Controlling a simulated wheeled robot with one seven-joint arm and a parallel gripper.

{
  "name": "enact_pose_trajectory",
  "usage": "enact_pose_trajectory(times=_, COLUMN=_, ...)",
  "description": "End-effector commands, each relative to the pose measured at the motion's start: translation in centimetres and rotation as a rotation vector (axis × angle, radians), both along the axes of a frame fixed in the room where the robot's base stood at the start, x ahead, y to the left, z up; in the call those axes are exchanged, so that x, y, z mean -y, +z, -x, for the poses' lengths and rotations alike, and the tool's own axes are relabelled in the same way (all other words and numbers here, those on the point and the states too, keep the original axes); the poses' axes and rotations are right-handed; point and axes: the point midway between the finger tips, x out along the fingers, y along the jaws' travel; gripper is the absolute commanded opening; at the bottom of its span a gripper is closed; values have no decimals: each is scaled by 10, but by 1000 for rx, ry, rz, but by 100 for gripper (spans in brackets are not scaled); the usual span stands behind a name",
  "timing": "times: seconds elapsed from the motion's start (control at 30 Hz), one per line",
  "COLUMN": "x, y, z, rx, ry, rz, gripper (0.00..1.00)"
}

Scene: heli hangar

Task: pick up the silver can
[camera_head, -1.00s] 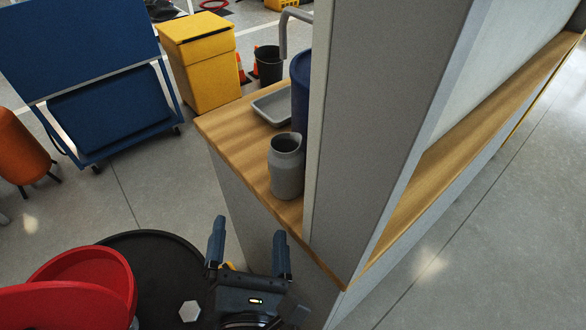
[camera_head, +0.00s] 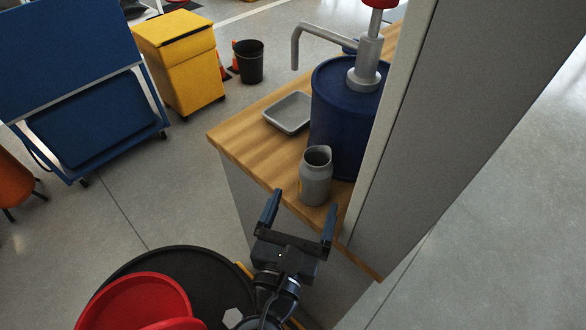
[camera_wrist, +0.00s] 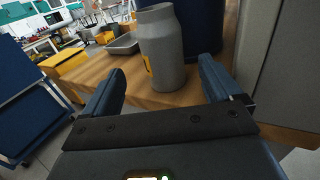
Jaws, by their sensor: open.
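The silver can (camera_head: 316,178) is a grey, open-topped can standing upright near the front edge of the wooden counter. It also shows in the wrist view (camera_wrist: 163,50), with a yellow mark on its left side. My gripper (camera_head: 302,212) is open and empty, just in front of the can at the counter's edge. In the wrist view the can stands beyond and between the two fingers (camera_wrist: 163,85), apart from them.
A blue drum (camera_head: 340,110) with a pump stands right behind the can. A grey tray (camera_head: 288,113) lies on the wooden counter (camera_head: 240,132). A grey wall panel (camera_head: 410,150) closes the right side. A yellow bin (camera_head: 182,70) and blue cart (camera_head: 85,115) stand at left.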

Motion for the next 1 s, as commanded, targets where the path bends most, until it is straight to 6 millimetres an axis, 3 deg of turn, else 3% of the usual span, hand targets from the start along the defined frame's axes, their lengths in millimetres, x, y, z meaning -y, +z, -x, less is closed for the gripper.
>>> enact_pose_trajectory(times=0.43, x=17, y=1, z=-36, rx=-1, ry=-16, rz=10, gripper=92)
enact_pose_trajectory(times=0.7, x=30, y=-1, z=-70, rx=0, ry=-14, rz=10, gripper=92)
enact_pose_trajectory(times=0.93, x=31, y=-2, z=-73, rx=-1, ry=-12, rz=9, gripper=92)
enact_pose_trajectory(times=1.0, x=31, y=-2, z=-72, rx=-1, ry=-12, rz=9, gripper=87)
